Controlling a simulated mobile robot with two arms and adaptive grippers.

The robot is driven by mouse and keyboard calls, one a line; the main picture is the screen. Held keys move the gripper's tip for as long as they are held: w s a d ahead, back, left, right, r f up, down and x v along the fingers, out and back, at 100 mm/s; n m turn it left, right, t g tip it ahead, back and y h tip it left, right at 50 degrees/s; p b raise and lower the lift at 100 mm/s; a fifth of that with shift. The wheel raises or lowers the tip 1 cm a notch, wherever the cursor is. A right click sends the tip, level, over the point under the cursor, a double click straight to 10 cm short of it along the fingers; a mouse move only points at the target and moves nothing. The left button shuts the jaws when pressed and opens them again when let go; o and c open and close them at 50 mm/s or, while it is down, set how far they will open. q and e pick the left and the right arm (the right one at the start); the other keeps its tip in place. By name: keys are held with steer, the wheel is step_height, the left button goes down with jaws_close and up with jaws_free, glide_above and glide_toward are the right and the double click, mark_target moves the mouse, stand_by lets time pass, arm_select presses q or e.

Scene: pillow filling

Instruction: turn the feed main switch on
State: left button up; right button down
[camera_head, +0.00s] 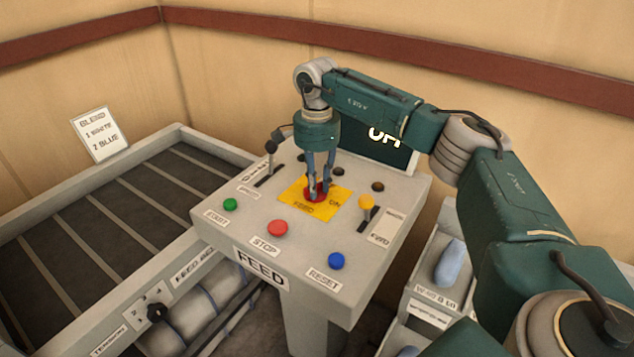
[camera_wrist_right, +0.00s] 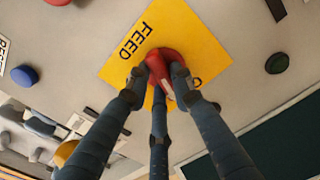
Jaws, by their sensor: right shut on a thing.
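The feed main switch is a red rotary knob (camera_head: 317,191) on a yellow plate (camera_head: 301,208) marked FEED and ON, on top of the grey FEED console (camera_head: 336,283). My right gripper (camera_head: 318,188) reaches straight down from above and is shut on the red knob. In the right wrist view the red knob (camera_wrist_right: 163,68) sits between the fingertips, over the yellow plate (camera_wrist_right: 185,35). The fingers hide part of the knob and of the plate's lettering. A dark display (camera_head: 372,148) behind the wrist shows partly hidden bright letters. My left gripper is not in view.
Around the plate are a green START button (camera_head: 230,204), a red STOP button (camera_head: 278,228), a blue RESET button (camera_head: 336,261), a black-knobbed lever (camera_head: 270,147) and a yellow-knobbed lever (camera_head: 366,203). A conveyor (camera_head: 85,205) runs at left. A BLEND card (camera_head: 101,135) stands behind it.

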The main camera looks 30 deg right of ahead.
steer(key=m, duration=0.3)
steer(key=shift+a+m, duration=0.1)
steer(key=shift+m, duration=0.3)
steer(key=m, duration=0.3)
steer(key=shift+m, duration=0.3)
steer(key=m, duration=0.6)
steer(key=shift+w+a+m+p, duration=0.15)
steer(key=shift+m+p, duration=0.15)
steer(key=shift+p, duration=0.1)
steer(key=c, duration=1.5)
jaws_free()
